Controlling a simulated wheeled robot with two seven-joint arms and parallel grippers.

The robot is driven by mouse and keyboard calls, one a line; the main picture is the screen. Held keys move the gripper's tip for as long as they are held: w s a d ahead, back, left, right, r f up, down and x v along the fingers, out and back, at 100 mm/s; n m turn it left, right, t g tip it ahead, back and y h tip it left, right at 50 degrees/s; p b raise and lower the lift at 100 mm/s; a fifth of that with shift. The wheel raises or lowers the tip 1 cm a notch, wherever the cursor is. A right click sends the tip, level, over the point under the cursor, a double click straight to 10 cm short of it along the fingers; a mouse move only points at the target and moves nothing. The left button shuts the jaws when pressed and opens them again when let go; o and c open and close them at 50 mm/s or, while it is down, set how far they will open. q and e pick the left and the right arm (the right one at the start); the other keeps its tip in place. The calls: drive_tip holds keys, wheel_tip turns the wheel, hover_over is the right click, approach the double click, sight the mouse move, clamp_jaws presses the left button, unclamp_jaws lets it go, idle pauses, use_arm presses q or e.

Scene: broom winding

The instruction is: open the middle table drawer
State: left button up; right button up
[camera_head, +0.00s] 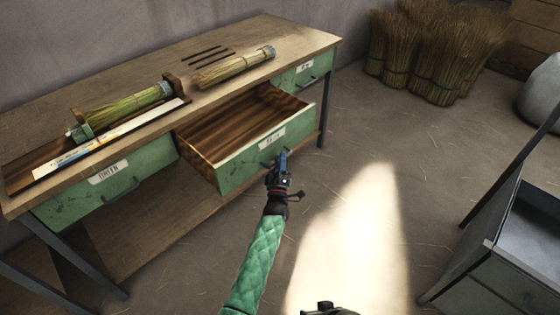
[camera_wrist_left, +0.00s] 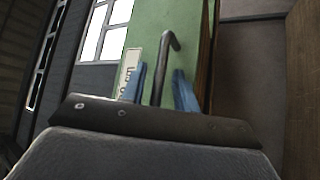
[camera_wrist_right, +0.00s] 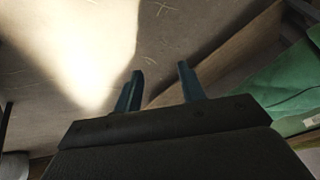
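The middle table drawer (camera_head: 243,162) is green with a label and stands pulled well out of the wooden table (camera_head: 110,62). Its bare wooden inside shows no contents. My left gripper (camera_head: 283,160) is at the drawer's front. In the left wrist view its blue fingers (camera_wrist_left: 159,92) stand apart on either side of the dark bar handle (camera_wrist_left: 172,45), with gaps on both sides. The green drawer front (camera_wrist_left: 190,40) shows behind the handle. My right gripper (camera_wrist_right: 160,88) is open and empty above the floor; in the head view only a dark part shows at the bottom edge.
The left drawer (camera_head: 105,185) and right drawer (camera_head: 305,72) look shut. Straw bundles (camera_head: 235,66) lie on the tabletop, one in a wooden holder (camera_head: 174,85). Straw sheaves (camera_head: 440,55) stand behind right. A grey metal cabinet (camera_head: 515,245) stands at right. The floor between is clear.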

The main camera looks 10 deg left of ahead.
use_arm(q)
drive_tip(key=shift+s, duration=0.1)
drive_tip(key=b+v, duration=0.1)
drive_tip(key=v, duration=0.6)
drive_tip(key=shift+s, duration=0.3)
use_arm(e)
drive_tip(key=f, duration=0.5)
drive_tip(key=shift+w+a+f, duration=0.2)
drive_tip(key=shift+w+f, duration=0.1)
use_arm(q)
drive_tip(key=shift+f, duration=0.15)
use_arm(e)
drive_tip(key=shift+d+r, duration=0.1)
drive_tip(key=shift+r, duration=0.1)
